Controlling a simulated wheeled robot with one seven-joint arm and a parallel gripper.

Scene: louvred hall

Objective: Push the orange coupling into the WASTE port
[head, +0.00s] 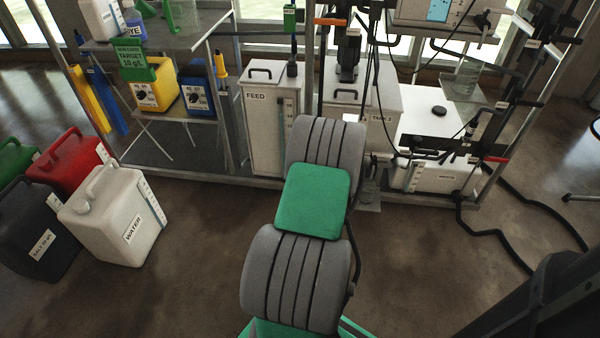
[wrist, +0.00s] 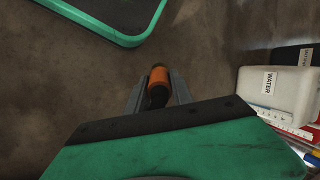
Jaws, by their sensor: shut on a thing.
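The orange coupling (wrist: 159,77) shows in the wrist view, with a dark part at its near end. My gripper (wrist: 158,92) is shut on it, one grey finger on each side. The floor lies beyond it, and nothing touches its far end. In the head view my arm hides the gripper and the coupling. A low white box (head: 440,178) stands at the right of the rack; its small label is too small to read for sure. I cannot make out the WASTE port.
The FEED tank (head: 265,125) and TANK 2 (head: 385,105) stand on the rack. A black hose (head: 490,232) lies on the floor at right. The white WATER can (head: 118,215) stands left, beside red (head: 72,165) and dark (head: 35,230) cans. Floor between is clear.

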